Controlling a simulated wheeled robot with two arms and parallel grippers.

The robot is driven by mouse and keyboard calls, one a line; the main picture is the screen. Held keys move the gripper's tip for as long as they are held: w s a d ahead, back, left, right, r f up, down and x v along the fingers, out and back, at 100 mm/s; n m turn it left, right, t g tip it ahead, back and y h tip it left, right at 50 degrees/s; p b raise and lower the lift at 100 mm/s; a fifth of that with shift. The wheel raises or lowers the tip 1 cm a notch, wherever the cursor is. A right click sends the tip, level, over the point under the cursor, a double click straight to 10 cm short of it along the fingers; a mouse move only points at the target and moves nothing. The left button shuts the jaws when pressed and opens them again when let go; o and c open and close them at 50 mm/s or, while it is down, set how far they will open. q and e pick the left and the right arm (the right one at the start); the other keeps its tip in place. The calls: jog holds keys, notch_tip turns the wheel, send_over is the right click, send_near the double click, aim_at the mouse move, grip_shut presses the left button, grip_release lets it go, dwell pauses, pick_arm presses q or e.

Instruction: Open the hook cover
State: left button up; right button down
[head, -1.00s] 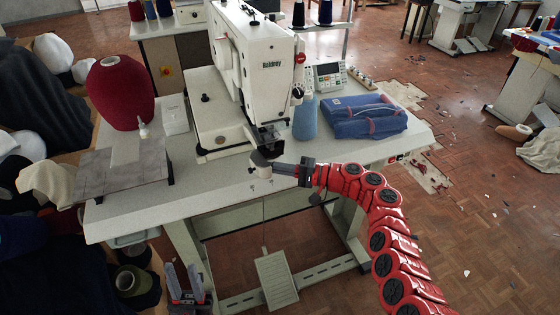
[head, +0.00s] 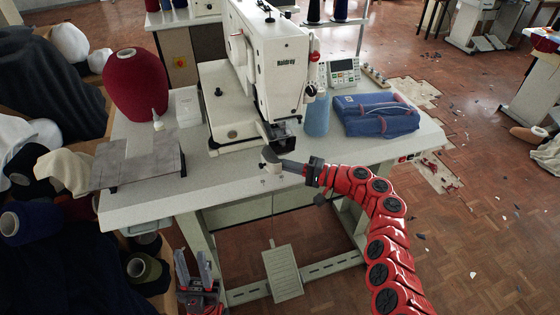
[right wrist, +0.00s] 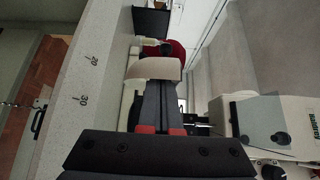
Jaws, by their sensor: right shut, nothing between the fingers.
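The white buttonhole machine (head: 284,68) stands on the table. A small rounded beige piece, which looks like the hook cover (head: 267,155), sits below the machine's head near the table's front edge. In the right wrist view the cover (right wrist: 153,68) is a curved beige plate at my fingertips. My right gripper (head: 281,164) is shut and empty, its dark fingers (right wrist: 156,86) side by side against or just short of the cover; I cannot tell if they touch. The fingers hide part of the cover. My left gripper (head: 192,252) is open and empty, low before the table.
A pedal (head: 282,272) is below.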

aim_at(267, 166)
jog(key=shift+a+r, duration=0.1)
jog(key=shift+s+a+r+m+t+p, duration=0.15)
jog(key=shift+m+t+p, duration=0.25)
jog(key=shift+t+p, duration=0.35)
jog(key=shift+s+a+m+t+h+p, duration=0.2)
jog(key=shift+a+m+t+h+p, duration=0.2)
jog(key=shift+m+t+h+p, duration=0.45)
jog(key=shift+a+m+t+h+p, duration=0.25)
jog(key=shift+a+m+t+p, duration=0.15)
jog(key=shift+t, duration=0.3)
jog(key=shift+s+a+f+m, duration=0.15)
jog(key=shift+f+m, duration=0.1)
jog(key=shift+a+f+m+t+h, duration=0.1)
jog(key=shift+a+m+t+h, duration=0.25)
jog(key=shift+t+h, duration=0.4)
jog(key=shift+a+b, duration=0.2)
jog(key=shift+b, duration=0.1)
jog(key=shift+d, duration=0.1)
